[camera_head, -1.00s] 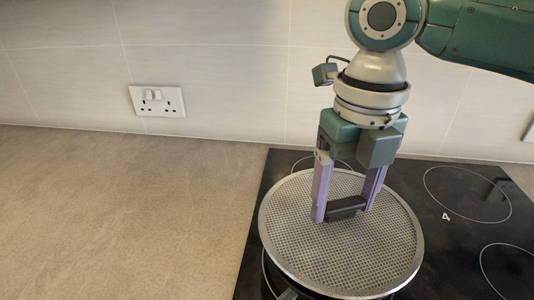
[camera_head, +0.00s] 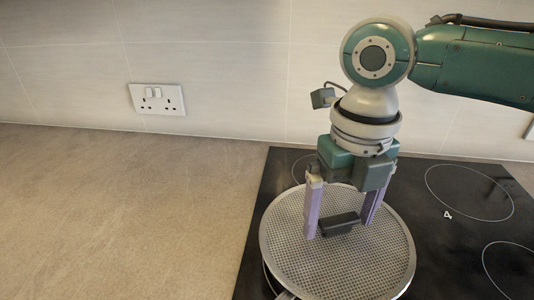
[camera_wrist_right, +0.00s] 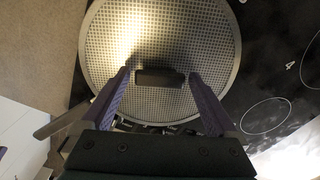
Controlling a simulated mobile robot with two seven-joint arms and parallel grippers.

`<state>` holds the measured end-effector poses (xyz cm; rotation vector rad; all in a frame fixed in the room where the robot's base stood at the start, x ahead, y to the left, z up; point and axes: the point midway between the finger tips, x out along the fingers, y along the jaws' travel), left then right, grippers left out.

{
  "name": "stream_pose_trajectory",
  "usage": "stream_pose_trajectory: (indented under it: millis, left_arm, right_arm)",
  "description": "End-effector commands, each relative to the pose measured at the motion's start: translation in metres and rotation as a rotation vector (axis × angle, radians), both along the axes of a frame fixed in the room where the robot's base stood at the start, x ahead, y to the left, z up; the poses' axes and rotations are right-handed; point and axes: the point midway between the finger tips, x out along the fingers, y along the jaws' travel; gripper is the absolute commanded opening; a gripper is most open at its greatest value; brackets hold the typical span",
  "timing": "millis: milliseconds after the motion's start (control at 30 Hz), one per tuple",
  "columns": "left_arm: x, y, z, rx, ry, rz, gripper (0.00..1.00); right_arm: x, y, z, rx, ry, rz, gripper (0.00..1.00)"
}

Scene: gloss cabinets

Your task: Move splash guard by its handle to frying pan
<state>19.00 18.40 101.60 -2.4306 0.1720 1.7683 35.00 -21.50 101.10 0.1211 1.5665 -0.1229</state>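The splash guard (camera_head: 300,245) is a round grey mesh disc with a metal rim and a dark bar handle (camera_head: 338,224) at its middle. It lies over the frying pan, which is mostly hidden under it; a bit of the pan's handle (camera_head: 285,295) shows at the bottom edge. The pan handle also shows in the wrist view (camera_wrist_right: 62,122). My right gripper (camera_head: 340,222) is open, its purple fingers on either side of the guard's handle. In the wrist view, a gap shows between the handle (camera_wrist_right: 160,78) and each fingertip. My left gripper is not in clear view.
The black hob (camera_head: 460,185) with ringed cooking zones lies under and right of the pan. The beige worktop (camera_head: 120,220) to the left is bare. A tiled wall with a white socket (camera_head: 157,99) stands behind.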

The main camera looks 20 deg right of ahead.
Motion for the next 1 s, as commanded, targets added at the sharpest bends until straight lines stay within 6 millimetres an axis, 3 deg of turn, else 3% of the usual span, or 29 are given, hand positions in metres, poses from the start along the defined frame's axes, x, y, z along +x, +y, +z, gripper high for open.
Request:
stream_pose_trajectory:
  millis: [367, 467, 800, 1000]
  left_arm:
    - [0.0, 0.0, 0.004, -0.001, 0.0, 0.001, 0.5]
    - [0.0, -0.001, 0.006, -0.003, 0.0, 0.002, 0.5]
    - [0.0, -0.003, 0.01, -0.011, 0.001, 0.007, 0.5]
    - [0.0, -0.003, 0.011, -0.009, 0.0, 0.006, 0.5]
  right_arm:
    - [0.001, 0.0, 0.008, 0.001, -0.002, 0.0, 1.0]
    - [0.002, 0.0, 0.023, 0.001, -0.005, -0.001, 1.0]
    - [0.001, 0.0, 0.1, 0.001, -0.005, 0.0, 1.0]
    - [0.001, 0.0, 0.125, 0.001, -0.001, -0.002, 1.0]
